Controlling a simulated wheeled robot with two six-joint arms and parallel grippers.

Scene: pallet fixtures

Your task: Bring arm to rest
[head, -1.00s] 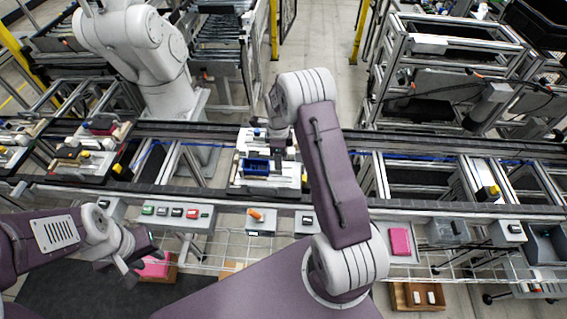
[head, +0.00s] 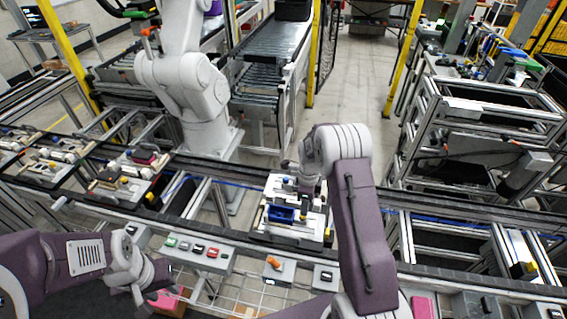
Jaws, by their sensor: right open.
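My right arm reaches up the middle of the head view and bends over the conveyor. Its gripper (head: 308,190) hangs over the back right part of a pale pallet fixture (head: 262,232); its jaws are open, small and partly hidden by the wrist. A blue tray (head: 281,214) sits on this fixture, left of and below the gripper in the picture, apart from it. My left gripper (head: 152,290) is at the lower left, in front of the conveyor; its fingers look spread, with nothing between them.
A control box with several buttons (head: 198,250) and a box with an orange knob (head: 272,268) line the conveyor's front. More loaded pallets (head: 125,177) stand at the left. A white robot arm (head: 190,85) stands behind the conveyor. A pink item (head: 422,307) lies at the front right.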

